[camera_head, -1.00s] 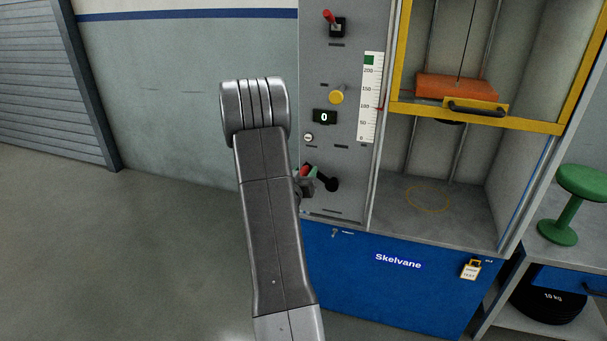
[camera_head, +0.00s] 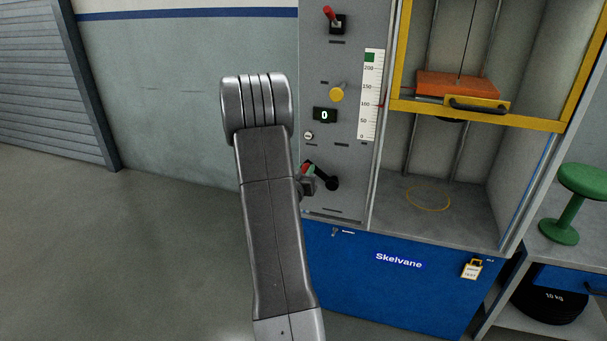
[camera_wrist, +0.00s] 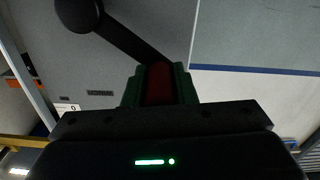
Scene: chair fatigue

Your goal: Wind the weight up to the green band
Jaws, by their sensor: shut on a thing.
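The weight is an orange block (camera_head: 440,84) on a cable between two upright rods, inside the test frame. The white scale (camera_head: 368,112) has a green band (camera_head: 370,57) at its top, above 200. A red pointer (camera_head: 381,105) stands near 100, well below the band. My gripper (camera_head: 308,171) is at the crank on the grey panel, partly behind my arm. In the wrist view its green fingers are shut on the red crank handle (camera_wrist: 160,84). The black crank arm (camera_wrist: 130,37) runs from the handle up-left to its round hub (camera_wrist: 77,13).
The panel carries a red-handled switch (camera_head: 330,15), a yellow knob (camera_head: 337,95) and a display reading 0 (camera_head: 324,115). A yellow-framed guard (camera_head: 480,118) crosses before the weight. A green stool-shaped object (camera_head: 567,205) stands at right. Open floor lies at left.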

